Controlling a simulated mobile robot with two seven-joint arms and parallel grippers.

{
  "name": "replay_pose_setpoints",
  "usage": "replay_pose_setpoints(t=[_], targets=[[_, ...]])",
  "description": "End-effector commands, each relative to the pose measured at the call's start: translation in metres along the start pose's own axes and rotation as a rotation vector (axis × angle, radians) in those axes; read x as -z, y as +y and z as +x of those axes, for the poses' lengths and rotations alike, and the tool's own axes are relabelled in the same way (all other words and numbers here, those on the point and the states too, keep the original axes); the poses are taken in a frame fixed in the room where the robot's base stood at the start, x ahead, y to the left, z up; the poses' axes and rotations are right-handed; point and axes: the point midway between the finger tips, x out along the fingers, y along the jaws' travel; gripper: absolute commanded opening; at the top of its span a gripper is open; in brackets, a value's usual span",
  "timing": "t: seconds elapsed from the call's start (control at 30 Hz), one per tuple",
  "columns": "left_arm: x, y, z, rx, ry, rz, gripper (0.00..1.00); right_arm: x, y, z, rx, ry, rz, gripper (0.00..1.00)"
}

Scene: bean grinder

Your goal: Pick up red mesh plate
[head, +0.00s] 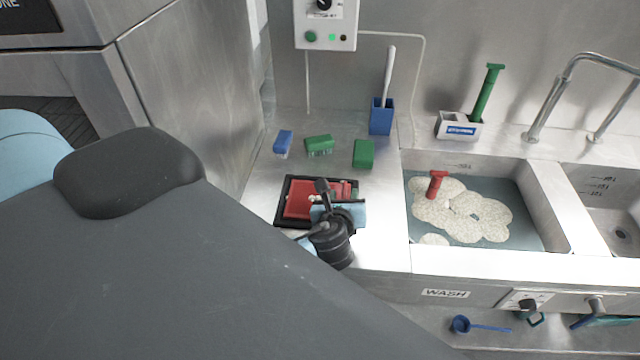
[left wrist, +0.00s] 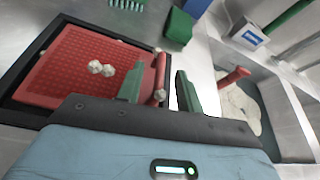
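The red mesh plate (head: 298,200) lies in a black-rimmed tray (head: 281,219) on the steel counter left of the sink. In the left wrist view the plate (left wrist: 65,65) fills the left side, with pale lumps on it. A red bar-like handle (left wrist: 161,72) with pale bits shows at the plate's right side. My left gripper (head: 340,194) is over the tray's right part and hides some of it. In the wrist view its two green fingers (left wrist: 157,78) are apart, with the red handle showing between them. I cannot tell whether they touch it. My right gripper is not in view.
A blue brush (head: 283,142), a green brush (head: 319,145) and a green block (head: 364,154) lie behind the tray. A blue holder (head: 381,117) stands at the back wall. The wash sink (head: 560,215) at right holds foamy water and a red-handled tool (head: 436,185).

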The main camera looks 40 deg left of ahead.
Motion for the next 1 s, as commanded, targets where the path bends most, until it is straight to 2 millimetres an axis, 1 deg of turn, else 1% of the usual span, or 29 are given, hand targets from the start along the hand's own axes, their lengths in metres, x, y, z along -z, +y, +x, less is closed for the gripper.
replay_pose_setpoints(t=[0.03, 0.1, 0.2, 0.47, 0.57, 0.7, 0.77, 1.0], targets=[[0.000, 0.000, 0.007, -0.001, -0.001, 0.000, 0.36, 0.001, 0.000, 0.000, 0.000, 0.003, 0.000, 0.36], [-0.001, 0.000, 0.015, -0.001, -0.001, -0.001, 0.36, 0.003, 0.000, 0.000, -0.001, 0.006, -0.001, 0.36], [-0.001, 0.000, 0.021, 0.001, -0.001, -0.002, 0.36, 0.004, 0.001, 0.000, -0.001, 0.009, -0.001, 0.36], [0.001, 0.000, 0.023, 0.001, 0.001, -0.002, 0.36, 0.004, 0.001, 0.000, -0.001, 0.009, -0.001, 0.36], [0.001, 0.000, 0.023, 0.001, 0.001, -0.001, 0.26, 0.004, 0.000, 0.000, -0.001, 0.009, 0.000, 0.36], [0.001, 0.000, 0.023, 0.001, 0.001, -0.001, 0.07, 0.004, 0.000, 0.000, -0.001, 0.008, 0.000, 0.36], [0.001, 0.000, 0.023, 0.001, 0.001, -0.001, 0.00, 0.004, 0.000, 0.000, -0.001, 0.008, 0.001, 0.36], [0.000, 0.000, 0.023, 0.001, 0.000, -0.001, 0.00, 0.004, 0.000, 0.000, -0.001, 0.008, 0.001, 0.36]])
